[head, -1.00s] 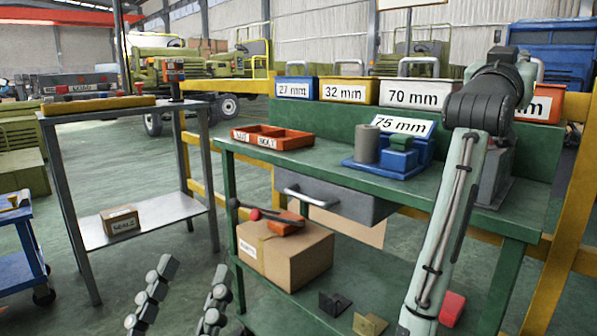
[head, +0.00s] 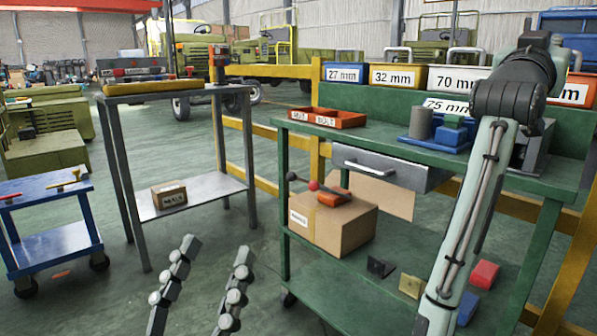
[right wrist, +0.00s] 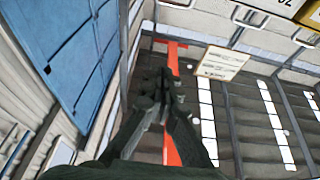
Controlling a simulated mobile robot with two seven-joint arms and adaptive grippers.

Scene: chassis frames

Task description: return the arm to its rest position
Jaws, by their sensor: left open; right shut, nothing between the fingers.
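My right arm (head: 478,205) rises at the right of the head view, in front of the green workbench, bent at a dark elbow joint near the top. Its gripper is out of the head view. In the right wrist view the right gripper (right wrist: 165,80) is shut and empty, its dark fingers together. Behind it are a roof-like ribbed surface and an orange beam (right wrist: 172,60). My left gripper (head: 217,250) shows at the bottom of the head view, its two fingers apart and empty, over the floor left of the bench.
The green workbench (head: 540,180) carries an orange tray (head: 345,118), a blue fixture and labelled bins. A cardboard box (head: 345,228) is on its lower shelf. A grey table (head: 215,187) and a blue cart (head: 70,240) stand left.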

